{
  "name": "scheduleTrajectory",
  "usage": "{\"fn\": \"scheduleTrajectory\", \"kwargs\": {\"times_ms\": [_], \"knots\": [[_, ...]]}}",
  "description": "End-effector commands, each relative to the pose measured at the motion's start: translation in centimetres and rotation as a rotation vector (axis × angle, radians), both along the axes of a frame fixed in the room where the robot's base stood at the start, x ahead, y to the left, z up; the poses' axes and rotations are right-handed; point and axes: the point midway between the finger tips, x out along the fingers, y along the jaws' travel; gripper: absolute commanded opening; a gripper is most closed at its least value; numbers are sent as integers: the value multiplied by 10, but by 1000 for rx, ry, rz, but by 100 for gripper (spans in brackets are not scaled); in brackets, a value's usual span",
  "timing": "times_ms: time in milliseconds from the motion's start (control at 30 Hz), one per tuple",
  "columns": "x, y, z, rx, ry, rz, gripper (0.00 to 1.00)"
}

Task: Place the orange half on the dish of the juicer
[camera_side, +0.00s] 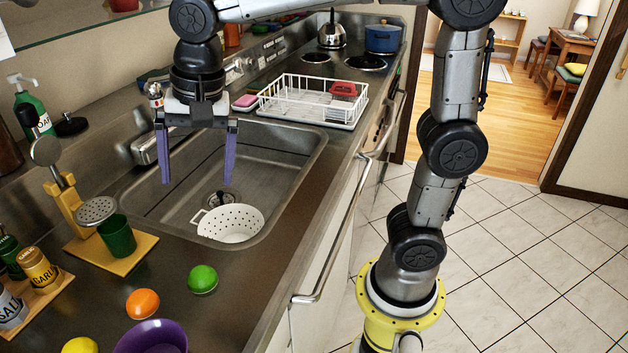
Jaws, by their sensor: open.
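An orange fruit piece (142,304) lies on the counter at the lower left; I cannot tell its cut side from here. The juicer (70,205) stands left of the sink, with a wooden base and upright. Its perforated metal dish (97,210) sits partly over a green cup (117,237), and nothing lies on it. A round metal press head (45,151) is raised above. My gripper (197,183) has purple fingers, points down over the sink, and is open and empty. It is apart from the orange, up and to its right.
A green fruit (202,279) lies right of the orange. A purple bowl (155,338) and a yellow fruit (80,345) are at the bottom edge. Spice jars (38,268) stand at the left. The sink (275,158) holds a white colander (232,223); a dish rack (313,104) stands behind.

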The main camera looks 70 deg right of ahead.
Motion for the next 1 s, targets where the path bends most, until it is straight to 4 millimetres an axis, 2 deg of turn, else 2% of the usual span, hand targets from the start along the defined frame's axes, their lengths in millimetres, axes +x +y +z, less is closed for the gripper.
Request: {"fn": "scheduleTrajectory", "kwargs": {"times_ms": [33,200,300,433,633,1000], "knots": [[-20,-16,4,-17,-39,82,100],[-81,-57,-3,-120,-159,411,100],[-114,-73,-15,-199,-219,588,100],[-145,-86,-32,-297,-269,770,100],[-166,-93,-48,-379,-298,910,100],[-168,-93,-50,-385,-297,925,100]]}}
